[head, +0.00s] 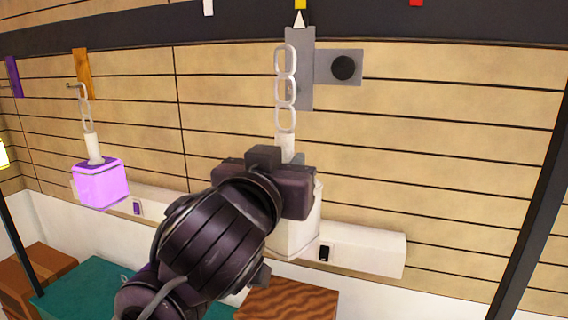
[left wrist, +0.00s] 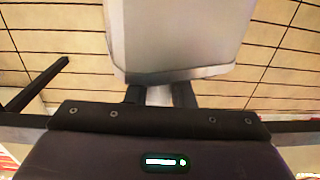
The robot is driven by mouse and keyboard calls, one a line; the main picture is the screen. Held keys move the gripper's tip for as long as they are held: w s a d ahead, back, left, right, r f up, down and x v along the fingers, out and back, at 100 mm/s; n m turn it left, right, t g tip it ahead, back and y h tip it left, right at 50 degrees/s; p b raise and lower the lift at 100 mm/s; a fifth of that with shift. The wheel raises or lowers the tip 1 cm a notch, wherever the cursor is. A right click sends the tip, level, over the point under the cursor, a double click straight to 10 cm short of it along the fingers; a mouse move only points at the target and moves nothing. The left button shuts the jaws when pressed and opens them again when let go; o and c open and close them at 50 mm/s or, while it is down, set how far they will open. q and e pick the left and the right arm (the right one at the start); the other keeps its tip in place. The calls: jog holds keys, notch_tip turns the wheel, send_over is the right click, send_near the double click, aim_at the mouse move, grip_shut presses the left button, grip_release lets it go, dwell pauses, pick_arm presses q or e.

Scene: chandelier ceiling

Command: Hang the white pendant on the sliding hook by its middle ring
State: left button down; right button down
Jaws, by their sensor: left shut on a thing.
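The white pendant (head: 300,237) is upright in front of the wall, with three linked pale rings (head: 285,90) in a chain above its neck (head: 284,146). My left gripper (head: 285,160) is shut on the neck; the left wrist view shows the neck (left wrist: 159,95) between the fingers and the pale body (left wrist: 178,38) beyond. The sliding hook's grey plate (head: 302,70) has a side plate with a black knob (head: 343,68). The rings overlap the plate's left edge. The hook tip is not clear, and I cannot tell whether it touches a ring. My right gripper is not in view.
A purple pendant (head: 101,184) hangs at left below an orange plate (head: 83,74). The dark rail (head: 460,22) carries white, yellow and red marks; a white pointer (head: 299,19) is below the yellow one. A white wall box (head: 365,250), teal surface (head: 85,290) and wooden block (head: 290,302) are lower down.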

pick_arm(q)
jog(key=shift+w, duration=0.2)
dwell(0.4)
jog(key=shift+w+d, duration=0.1)
jog(key=shift+x, duration=1.05)
jog(key=shift+w+d, duration=0.1)
jog(key=shift+w, duration=0.05)
jog(key=shift+w+d+r+b, duration=0.1)
jog(key=shift+w+d+b, duration=0.15)
jog(key=shift+w, duration=0.35)
jog(key=shift+f, duration=0.2)
